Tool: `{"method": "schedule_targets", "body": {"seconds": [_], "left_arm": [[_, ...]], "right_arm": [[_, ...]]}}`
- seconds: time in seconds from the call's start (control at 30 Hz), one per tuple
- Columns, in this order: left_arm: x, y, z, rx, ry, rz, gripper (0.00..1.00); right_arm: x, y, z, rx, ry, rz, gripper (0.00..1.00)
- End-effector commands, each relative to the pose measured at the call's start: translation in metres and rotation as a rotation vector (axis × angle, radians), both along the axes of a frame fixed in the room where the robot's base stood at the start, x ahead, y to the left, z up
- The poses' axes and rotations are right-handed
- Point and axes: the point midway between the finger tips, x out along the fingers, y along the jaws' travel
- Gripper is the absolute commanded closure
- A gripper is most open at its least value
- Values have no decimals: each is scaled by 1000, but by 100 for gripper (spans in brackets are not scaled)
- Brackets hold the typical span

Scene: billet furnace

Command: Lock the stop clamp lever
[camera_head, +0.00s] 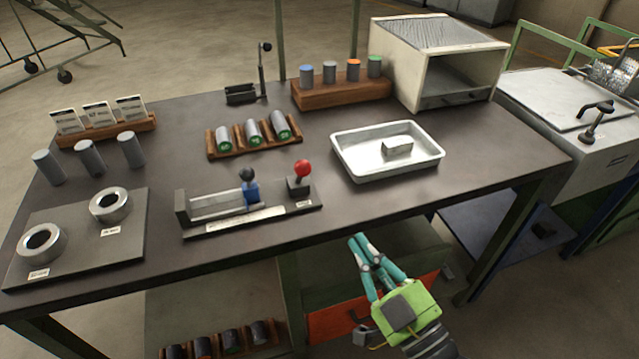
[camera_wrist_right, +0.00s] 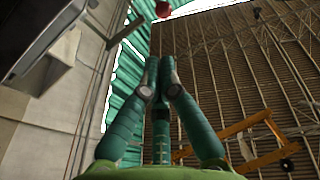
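A dark fixture (camera_head: 275,221) with a pale channel stands near the bench's front edge. A blue slider with a dark ball knob (camera_head: 250,190) sits in the channel. At its right end a block carries an upright lever with a red ball knob (camera_head: 303,168), likely the stop clamp lever; its label is unreadable. My right gripper (camera_head: 358,243), with teal fingers, is in front of the bench, right of and nearer than the red knob, not touching it. Its fingertips (camera_wrist_right: 161,85) are drawn together with nothing visible between them. The red knob (camera_wrist_right: 163,8) shows beyond them in the wrist view. My left gripper is out of view.
A metal tray (camera_head: 345,170) with a small block lies right of the fixture. A wooden rack (camera_head: 238,150) with several cylinders is behind it. A plate with two rings (camera_head: 110,204) is at left. An upright black lever (camera_head: 262,70) stands at the back.

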Motion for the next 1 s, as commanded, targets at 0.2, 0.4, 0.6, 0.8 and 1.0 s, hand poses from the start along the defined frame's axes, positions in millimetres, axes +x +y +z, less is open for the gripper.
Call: {"method": "schedule_targets", "body": {"seconds": [0.2, 0.4, 0.6, 0.8, 1.0], "left_arm": [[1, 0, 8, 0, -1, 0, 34], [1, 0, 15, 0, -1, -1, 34], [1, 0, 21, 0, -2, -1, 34], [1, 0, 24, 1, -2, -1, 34], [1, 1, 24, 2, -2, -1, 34]], "right_arm": [[27, 15, 9, 3, -4, -1, 100], [65, 36, 18, 4, -3, 1, 100], [97, 54, 24, 2, -1, 0, 100], [114, 64, 26, 1, 0, 1, 100], [117, 66, 26, -1, 1, 1, 100]]}}
